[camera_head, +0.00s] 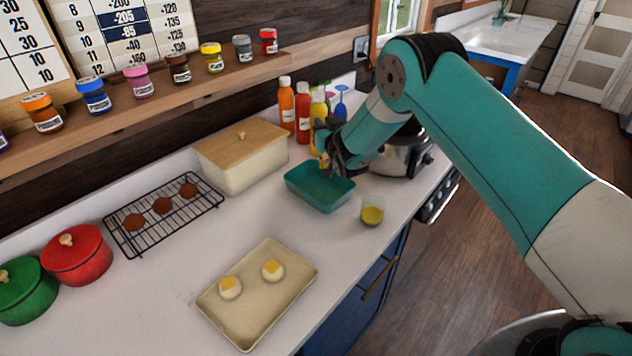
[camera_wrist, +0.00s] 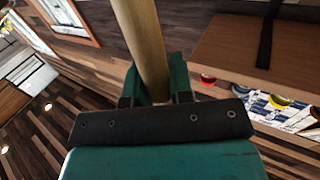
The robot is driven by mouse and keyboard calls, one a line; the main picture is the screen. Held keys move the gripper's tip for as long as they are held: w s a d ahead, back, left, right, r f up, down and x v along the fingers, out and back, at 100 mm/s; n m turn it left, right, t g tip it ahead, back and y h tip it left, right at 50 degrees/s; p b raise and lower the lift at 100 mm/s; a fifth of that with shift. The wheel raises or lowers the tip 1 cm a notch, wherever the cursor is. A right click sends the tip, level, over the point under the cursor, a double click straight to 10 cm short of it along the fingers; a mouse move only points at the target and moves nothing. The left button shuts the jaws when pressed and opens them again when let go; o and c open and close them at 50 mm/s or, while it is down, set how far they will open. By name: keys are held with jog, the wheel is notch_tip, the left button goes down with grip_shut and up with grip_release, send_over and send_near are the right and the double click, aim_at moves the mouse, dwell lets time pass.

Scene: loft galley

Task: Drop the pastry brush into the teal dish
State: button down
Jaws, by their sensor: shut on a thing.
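The pastry brush shows in the wrist view as a long, pale wooden handle (camera_wrist: 140,35) between the two teal fingers of my gripper (camera_wrist: 153,85). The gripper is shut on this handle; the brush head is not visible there. In the head view my gripper (camera_head: 338,162) is at the far side of the teal dish (camera_head: 322,190), close above its rim. The dish is a shallow rectangular tray on the white counter, and its visible inside looks empty. The brush is hard to make out in the head view behind the dark gripper parts.
A small glass of yellow liquid (camera_head: 372,212) stands right of the dish. A metal pot (camera_head: 402,158) is behind it. Several sauce bottles (camera_head: 303,112) and a lidded bread box (camera_head: 243,160) stand at the back. A cream tray (camera_head: 252,305) lies in front; the counter between is clear.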

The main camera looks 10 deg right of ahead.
jog(key=shift+f+b, duration=0.75)
jog(key=shift+f, duration=1.95)
jog(key=c, duration=0.9)
grip_release()
jog(key=shift+s, duration=0.1)
jog(key=shift+s+d+f+b, duration=0.1)
jog(key=shift+s+b, duration=0.3)
jog(key=shift+s, duration=0.15)
jog(key=s+b, duration=0.5)
jog(key=b, duration=0.1)
jog(key=s+d+b, duration=0.1)
jog(key=s+b, duration=0.4)
jog(key=b, duration=0.1)
jog(key=s+b, duration=0.6)
jog(key=shift+d, duration=0.35)
